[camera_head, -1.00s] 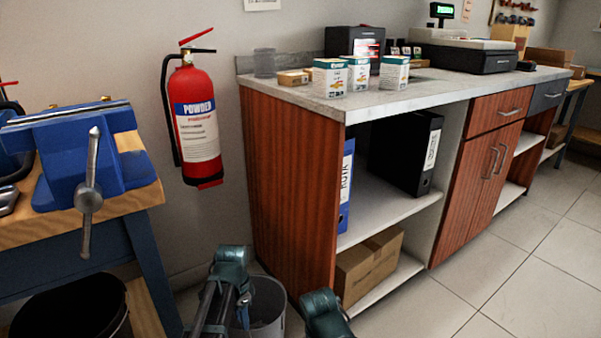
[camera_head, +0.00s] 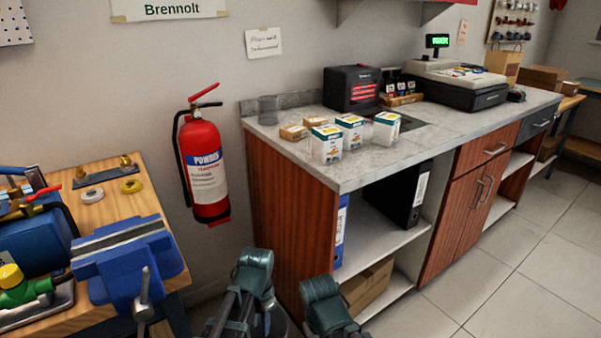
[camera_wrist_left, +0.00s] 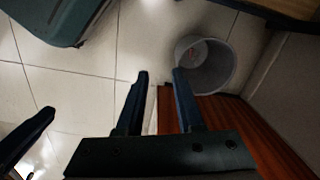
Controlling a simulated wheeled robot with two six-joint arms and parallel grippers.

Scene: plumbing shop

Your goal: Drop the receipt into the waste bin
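The waste bin (camera_wrist_left: 222,72) is a grey round bin on the tiled floor in the left wrist view, beside the reddish-brown cabinet side. Something small and reddish or pale shows inside it, too small to tell. My left gripper (camera_wrist_left: 160,74) has its two dark fingers apart, with nothing clearly between them; the bin is just beyond the right finger in the picture. In the head view, my arms hide most of the bin. I cannot make out a receipt. A dark finger-like part at the left of the wrist view may belong to my right gripper; its opening is unclear.
The counter (camera_head: 290,145) carries several small boxes, a black printer-like box (camera_head: 350,88) and a cash register (camera_head: 460,82). A workbench with a blue vise (camera_head: 125,255) stands at the left. A fire extinguisher (camera_head: 205,170) hangs between. Floor at the right is clear.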

